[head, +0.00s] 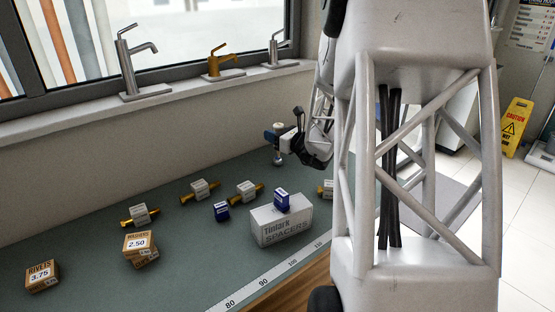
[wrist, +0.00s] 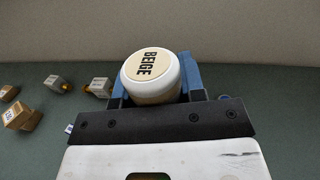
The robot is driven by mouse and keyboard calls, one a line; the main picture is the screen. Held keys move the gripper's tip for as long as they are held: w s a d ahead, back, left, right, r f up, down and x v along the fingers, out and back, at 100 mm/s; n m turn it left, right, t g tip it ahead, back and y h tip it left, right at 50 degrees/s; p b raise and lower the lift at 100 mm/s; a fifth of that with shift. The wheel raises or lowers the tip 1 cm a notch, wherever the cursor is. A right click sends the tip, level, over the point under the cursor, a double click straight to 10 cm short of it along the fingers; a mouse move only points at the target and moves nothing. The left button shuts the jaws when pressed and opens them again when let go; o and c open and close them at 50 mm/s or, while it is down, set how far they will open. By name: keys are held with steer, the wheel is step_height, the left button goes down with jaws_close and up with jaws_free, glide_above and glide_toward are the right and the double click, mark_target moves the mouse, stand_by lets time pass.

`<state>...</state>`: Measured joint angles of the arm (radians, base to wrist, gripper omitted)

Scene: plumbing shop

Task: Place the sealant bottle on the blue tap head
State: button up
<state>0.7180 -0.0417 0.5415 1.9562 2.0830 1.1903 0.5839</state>
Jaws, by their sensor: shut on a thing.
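My gripper (head: 282,136) is at the back of the green bench, near the wall. In the wrist view its blue fingers (wrist: 190,75) are shut on a round, pale container with a beige lid (wrist: 150,66) marked "BEIGE", apparently the sealant bottle. Its lower part is hidden, and I cannot tell its height above the bench. In the head view, a small silvery piece (head: 279,158) shows below the blue fingers; I cannot tell whether it is part of the bottle or a separate tap. I cannot clearly make out a blue tap head.
A blue box (head: 282,202) sits on the white Tinlark Spacers box (head: 280,226); another blue box (head: 222,211) is on the bench. Several grey-white blocks with brass pieces (head: 200,190) lie behind. Washers (head: 138,243) and rivets (head: 41,276) boxes are left. Taps (head: 135,65) line the sill.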

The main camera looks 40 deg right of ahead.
steer(key=shift+s+d+h, duration=0.3)
steer(key=shift+s+d, duration=0.2)
steer(key=shift+d, duration=0.15)
step_height(320, 180, down, 4)
steer(key=shift+r, duration=0.15)
steer(key=shift+f, duration=0.7)
steer(key=shift+w+d, duration=0.1)
steer(key=w+d+f, duration=0.1)
steer(key=w+d, duration=0.7)
steer(key=w, duration=0.5)
steer(key=shift+w+f, duration=0.25)
steer(key=shift+w, duration=0.05)
steer(key=shift+f, duration=0.1)
steer(key=shift+f, duration=1.65)
steer(key=shift+f, duration=0.15)
